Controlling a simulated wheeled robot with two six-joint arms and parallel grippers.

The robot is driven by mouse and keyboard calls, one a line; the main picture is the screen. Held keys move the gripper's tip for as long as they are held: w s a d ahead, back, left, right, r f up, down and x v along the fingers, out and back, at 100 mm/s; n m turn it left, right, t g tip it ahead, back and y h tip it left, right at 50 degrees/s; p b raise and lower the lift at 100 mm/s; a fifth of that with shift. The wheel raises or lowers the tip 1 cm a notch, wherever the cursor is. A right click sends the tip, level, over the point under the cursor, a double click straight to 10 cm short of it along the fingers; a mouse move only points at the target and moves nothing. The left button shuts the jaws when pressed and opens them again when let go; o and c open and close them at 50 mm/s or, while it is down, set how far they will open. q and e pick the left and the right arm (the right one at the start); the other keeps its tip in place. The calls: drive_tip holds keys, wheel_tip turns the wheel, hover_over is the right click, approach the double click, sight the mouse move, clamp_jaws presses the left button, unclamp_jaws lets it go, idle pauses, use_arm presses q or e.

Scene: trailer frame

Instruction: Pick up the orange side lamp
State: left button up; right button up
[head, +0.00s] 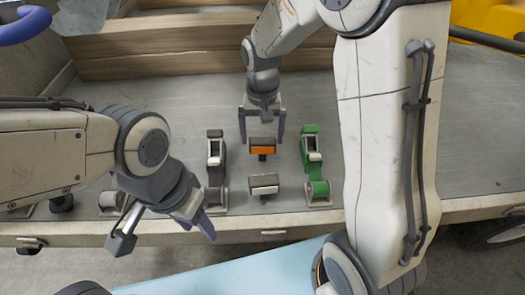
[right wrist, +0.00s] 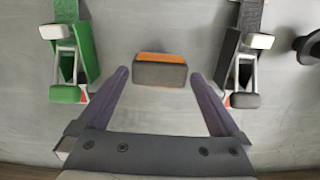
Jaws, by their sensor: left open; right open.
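The orange side lamp (head: 262,145) stands on the grey trailer bed, with an orange face and a dark body. My right gripper (head: 262,138) is open above it, with one finger to each side of the lamp in the head view. In the right wrist view the lamp (right wrist: 160,70) shows between and just beyond the tips of my open right gripper (right wrist: 158,75); I cannot tell any contact. My left gripper (head: 205,225) is open and empty at the bed's front edge, angled down, left of the lamp.
A white-faced lamp (head: 264,185) stands nearer the front edge. A green clamp (head: 315,165) is to the right and a dark clamp (head: 216,170) to the left; both (right wrist: 70,50) flank the gripper closely. Wooden planks (head: 160,50) lie behind. Bare bed (head: 120,100) lies at left.

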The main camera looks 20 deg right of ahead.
wheel_tip(320, 180, down, 2)
drive_tip(key=shift+f, duration=0.1)
drive_tip(key=c, duration=1.2)
drive_tip(key=shift+r, duration=0.2)
